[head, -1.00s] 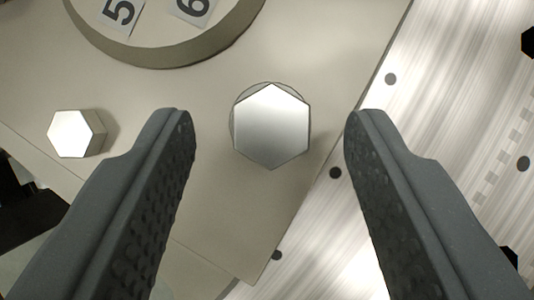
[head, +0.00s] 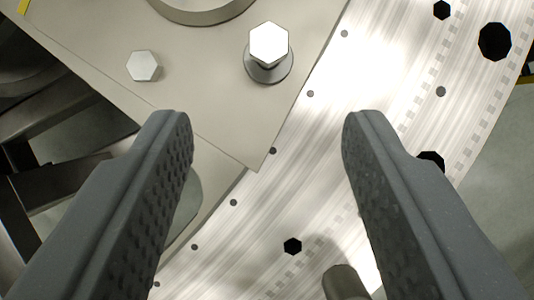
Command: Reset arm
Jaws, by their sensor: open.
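My gripper (head: 267,118) is open and empty in the head view, its two dark grey fingers wide apart. A hex bolt (head: 268,46) with a round flange stands on the beige plate (head: 215,80), beyond the fingertips near the top of the picture. A smaller hex head (head: 143,66) sits on the same plate to its left. Neither finger touches either one. The space between the fingers shows the plate's corner and a bright metal surface below.
A curved bright metal plate (head: 330,130) with several dark holes runs along the right. Part of a raised ring (head: 200,14) shows at the top edge. Dark beams (head: 60,140) lie at the left. A rounded grey post end (head: 345,284) shows at the bottom.

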